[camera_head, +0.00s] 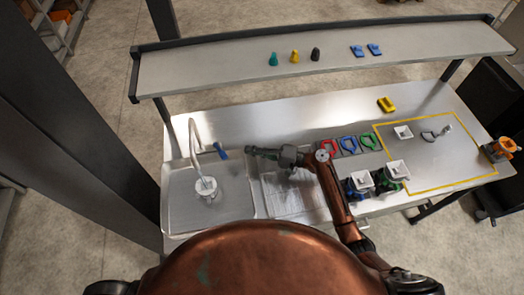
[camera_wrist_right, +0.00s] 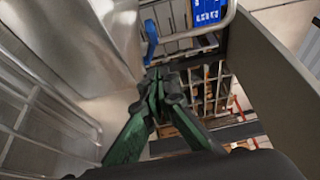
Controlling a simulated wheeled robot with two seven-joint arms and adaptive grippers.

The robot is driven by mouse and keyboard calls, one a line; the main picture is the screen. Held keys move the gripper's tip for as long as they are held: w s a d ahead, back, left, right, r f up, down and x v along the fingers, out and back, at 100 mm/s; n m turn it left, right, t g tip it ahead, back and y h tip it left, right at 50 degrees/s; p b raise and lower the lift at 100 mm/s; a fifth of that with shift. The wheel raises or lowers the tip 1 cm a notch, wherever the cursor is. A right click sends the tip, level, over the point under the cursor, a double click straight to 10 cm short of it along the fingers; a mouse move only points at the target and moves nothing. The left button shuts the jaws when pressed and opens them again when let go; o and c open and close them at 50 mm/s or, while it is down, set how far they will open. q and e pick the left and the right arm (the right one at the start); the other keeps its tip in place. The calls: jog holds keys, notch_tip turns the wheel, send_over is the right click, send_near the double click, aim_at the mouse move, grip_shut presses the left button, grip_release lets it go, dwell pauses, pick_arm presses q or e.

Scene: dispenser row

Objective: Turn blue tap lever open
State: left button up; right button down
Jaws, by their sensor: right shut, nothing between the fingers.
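The blue tap lever (camera_head: 220,151) stands beside the pale curved tap (camera_head: 194,140) at the sink (camera_head: 178,215). It also shows in the right wrist view (camera_wrist_right: 151,38), just beyond my fingertips. My right gripper (camera_head: 249,150) is shut and empty, with its tips a short way right of the lever; a small gap seems to separate them. In the right wrist view its green and black fingers (camera_wrist_right: 160,78) are together. A white cup (camera_head: 206,188) stands in the sink under the spout. My left gripper is not in view.
A drying rack (camera_head: 290,198) lies right of the sink, under my right arm. A shelf (camera_head: 220,68) with small bottles spans the back. A yellow block (camera_head: 386,104) lies on the counter.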

jog(key=p, duration=0.2)
send_near(220, 150)
jog(key=x, duration=0.3)
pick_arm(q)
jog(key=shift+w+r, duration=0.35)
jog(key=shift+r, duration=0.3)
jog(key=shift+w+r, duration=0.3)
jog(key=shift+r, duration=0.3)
pick_arm(e)
jog(key=shift+a+f, duration=0.15)
jog(key=shift+a, duration=0.2)
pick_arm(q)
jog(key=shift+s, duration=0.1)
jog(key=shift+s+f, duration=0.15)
pick_arm(e)
jog(key=shift+s+a, duration=0.75)
jog(key=shift+w+d, duration=0.1)
